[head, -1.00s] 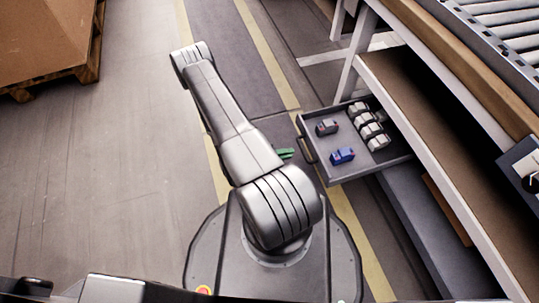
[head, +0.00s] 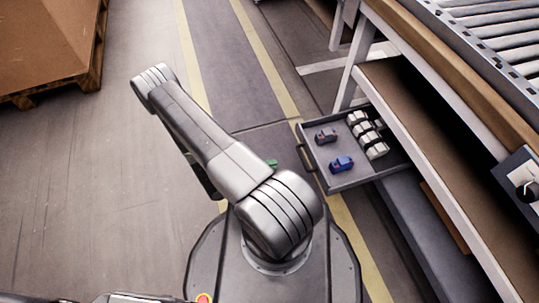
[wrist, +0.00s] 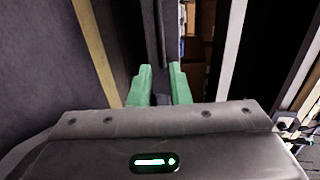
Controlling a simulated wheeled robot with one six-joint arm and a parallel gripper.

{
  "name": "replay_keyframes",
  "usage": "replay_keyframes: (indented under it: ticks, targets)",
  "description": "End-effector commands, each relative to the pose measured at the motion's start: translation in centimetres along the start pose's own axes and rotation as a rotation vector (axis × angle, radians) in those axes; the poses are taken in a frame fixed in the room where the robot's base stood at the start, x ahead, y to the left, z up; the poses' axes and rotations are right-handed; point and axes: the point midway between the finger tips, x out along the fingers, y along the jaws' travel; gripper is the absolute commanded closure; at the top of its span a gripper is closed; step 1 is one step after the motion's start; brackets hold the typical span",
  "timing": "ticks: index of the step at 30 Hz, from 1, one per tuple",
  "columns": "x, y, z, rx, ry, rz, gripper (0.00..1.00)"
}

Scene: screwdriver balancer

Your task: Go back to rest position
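My gripper shows in the wrist view (wrist: 160,86) with its two green fingers apart and nothing between them. In the head view only a small green part of it (head: 271,163) shows behind my arm; the rest is hidden. My arm is bent above my base and its elbow reaches up and left over the floor. The gripper is to the left of the open drawer (head: 351,183) and apart from it.
The drawer holds a blue item (head: 342,164), a dark grey and red item (head: 326,136) and several pale items (head: 377,150). A shelf and roller conveyor (head: 487,29) stand at right. A large box (head: 45,45) sits on a pallet at upper left. The floor at left is clear.

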Motion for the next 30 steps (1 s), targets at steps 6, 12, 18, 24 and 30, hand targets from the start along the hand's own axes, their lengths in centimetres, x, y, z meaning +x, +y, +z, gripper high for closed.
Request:
replay_keyframes:
  ticks: [6, 12, 18, 24, 30]
  targets:
    - [0.0, 0.0, 0.0, 0.000, 0.000, 0.000, 0.83]
    - [0.6, 0.0, 0.0, 0.001, 0.003, -0.001, 0.83]
    - [2.6, 0.1, -0.1, -0.001, 0.006, -0.001, 0.83]
    - [4.8, 0.1, -0.1, 0.000, 0.006, -0.001, 0.83]
    - [7.0, 0.1, -0.1, 0.000, 0.005, 0.000, 0.83]
